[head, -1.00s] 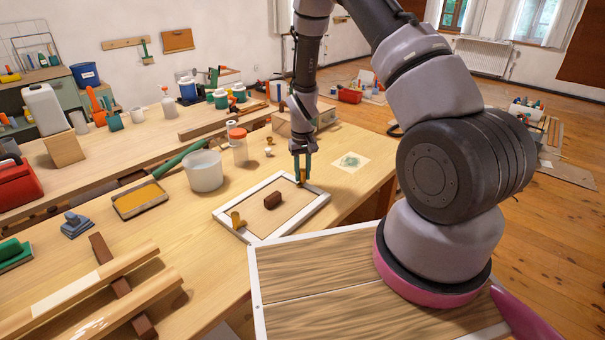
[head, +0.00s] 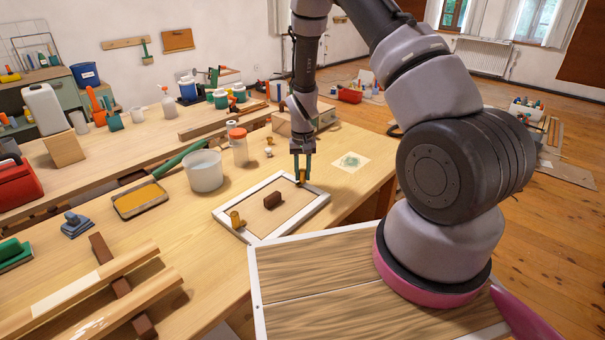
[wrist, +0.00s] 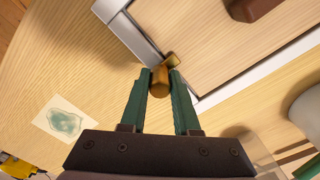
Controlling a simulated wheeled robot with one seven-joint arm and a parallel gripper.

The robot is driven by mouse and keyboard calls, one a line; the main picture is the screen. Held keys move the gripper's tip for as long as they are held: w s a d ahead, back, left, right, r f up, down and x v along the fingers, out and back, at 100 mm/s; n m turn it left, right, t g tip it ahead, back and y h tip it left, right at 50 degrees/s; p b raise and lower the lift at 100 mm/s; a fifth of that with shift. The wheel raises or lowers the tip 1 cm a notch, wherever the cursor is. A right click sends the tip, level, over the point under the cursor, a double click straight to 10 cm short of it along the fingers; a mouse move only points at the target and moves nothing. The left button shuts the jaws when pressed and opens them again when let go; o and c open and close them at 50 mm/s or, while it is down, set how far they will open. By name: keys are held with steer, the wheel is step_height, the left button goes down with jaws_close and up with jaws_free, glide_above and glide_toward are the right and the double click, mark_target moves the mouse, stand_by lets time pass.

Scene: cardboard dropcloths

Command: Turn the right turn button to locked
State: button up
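The right turn button (head: 302,179) is a small brass-coloured piece on the far right rim of a light-framed panel (head: 225,213). In the wrist view the button (wrist: 159,84) sits between the green fingertips of my gripper (wrist: 161,74), which close in on both its sides with no clear gap. My gripper (head: 302,176) points down at the button in the head view. The fingers partly hide the button, so its exact angle is hard to read. A second brass turn button (head: 236,220) is on the near left rim, apart from my gripper.
A dark brown block (head: 273,200) is on the panel's middle. A white bucket (head: 204,172) and an orange-lidded jar (head: 238,150) stand behind left. A paper with a green stain (head: 350,161) lies to the right. A wood-topped surface (head: 330,290) is in front.

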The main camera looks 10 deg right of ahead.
steer(key=o, duration=0.3)
steer(key=shift+o, duration=0.2)
steer(key=shift+r, duration=0.1)
step_height(320, 180, up, 11)
steer(key=shift+f, duration=0.2)
steer(key=shift+r, duration=0.1)
step_height(320, 180, up, 10)
steer(key=t, duration=0.1)
glide_above(303, 170)
steer(key=s, duration=0.1)
steer(key=s+d+r+m+t+y, duration=0.1)
steer(key=s+r, duration=0.2)
steer(key=r, duration=0.3)
steer(key=s+d+r+t+y, duration=0.1)
steer(key=s+d+r, duration=0.15)
steer(key=r, duration=0.35)
steer(key=s+d+r+t, duration=0.1)
steer(key=s+r+t, duration=0.1)
steer(key=s+r, duration=0.4)
steer(key=s+d+r+m+t, duration=0.1)
steer(key=s+r+t, duration=0.1)
steer(key=s+r, duration=0.5)
steer(key=s, duration=0.5)
steer(key=shift+r, duration=0.2)
